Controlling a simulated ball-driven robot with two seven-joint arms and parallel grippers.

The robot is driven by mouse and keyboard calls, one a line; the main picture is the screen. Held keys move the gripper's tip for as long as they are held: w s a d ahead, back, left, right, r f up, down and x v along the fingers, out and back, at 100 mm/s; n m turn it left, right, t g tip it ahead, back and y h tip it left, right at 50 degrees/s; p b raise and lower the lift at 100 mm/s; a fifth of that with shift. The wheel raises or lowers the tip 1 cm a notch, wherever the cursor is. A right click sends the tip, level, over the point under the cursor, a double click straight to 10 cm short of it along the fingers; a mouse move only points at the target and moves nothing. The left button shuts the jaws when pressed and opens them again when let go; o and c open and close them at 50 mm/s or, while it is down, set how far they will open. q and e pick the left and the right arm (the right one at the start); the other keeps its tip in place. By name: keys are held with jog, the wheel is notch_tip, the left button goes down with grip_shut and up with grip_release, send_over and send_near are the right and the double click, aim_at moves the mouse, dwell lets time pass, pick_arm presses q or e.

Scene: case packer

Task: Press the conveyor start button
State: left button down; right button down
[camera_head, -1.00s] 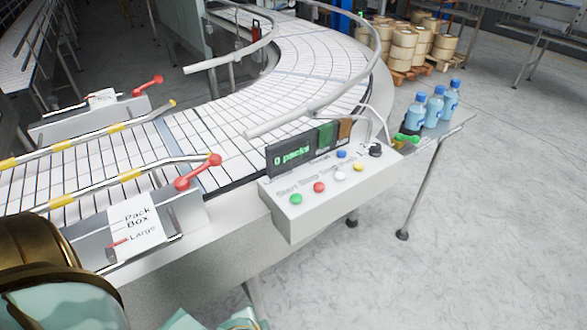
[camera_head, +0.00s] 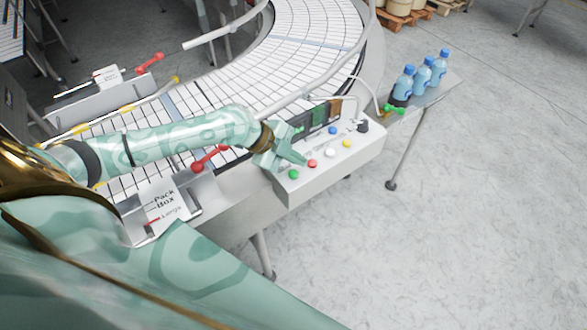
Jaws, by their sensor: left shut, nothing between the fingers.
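The control box (camera_head: 330,175) stands at the conveyor's near edge, with a row of coloured buttons on its sloped top. The green start button (camera_head: 293,174) is at the left end of the near row, with the red button (camera_head: 312,163) to its right. My left gripper (camera_head: 301,161) is shut and empty. Its fingertips appear just above and behind the green button; I cannot tell whether they touch the panel. The gripper hides the panel's printed labels and part of the display (camera_head: 318,120). My right gripper is not in view.
The white conveyor (camera_head: 310,40) curves away behind the box, with guide rails along it. A red-handled lever (camera_head: 210,158) and a "Pack Box" sign (camera_head: 165,205) are below my left forearm. Blue bottles (camera_head: 423,75) stand on a side shelf. The floor at right is clear.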

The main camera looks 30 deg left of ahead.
aim_at(289, 174)
pick_arm(q)
jog(key=shift+t, duration=0.3)
jog(key=a, duration=0.1)
jog(key=w+a+r, duration=0.1)
jog(key=a+r, duration=0.1)
jog(key=shift+w+a+r, duration=0.15)
jog(key=shift+w+a, duration=0.05)
jog(key=shift+w, duration=0.2)
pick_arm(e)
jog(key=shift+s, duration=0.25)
pick_arm(q)
jog(key=shift+w+a, duration=0.1)
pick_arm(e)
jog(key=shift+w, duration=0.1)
pick_arm(q)
jog(key=shift+f, duration=0.2)
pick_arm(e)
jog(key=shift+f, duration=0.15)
